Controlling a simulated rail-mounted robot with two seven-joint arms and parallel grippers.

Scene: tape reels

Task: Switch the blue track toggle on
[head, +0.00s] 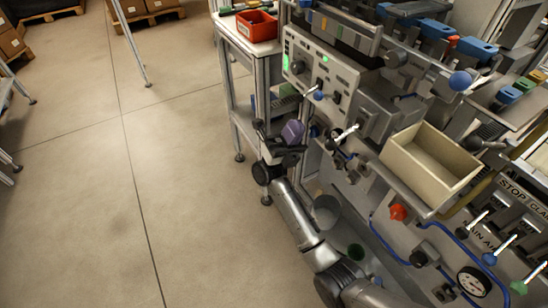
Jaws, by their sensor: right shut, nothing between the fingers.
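A small blue-tipped lever (318,95) sticks out from the lower edge of the grey control panel (322,72); it looks like the blue track toggle, but its label is too small to read. Whether it is on or off I cannot tell. My right gripper (297,143) is shut and empty, below and left of that lever and apart from it. A purple rounded piece (292,132) shows at the gripper; I cannot tell how it is attached. My left gripper is out of view.
A white-tipped lever (346,132) is close right of the gripper. A cream bin (432,165), red knob (398,212) and gauge (474,281) are on the machine at right. A red tray (257,26) sits on a side table. The floor (170,150) at left is clear.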

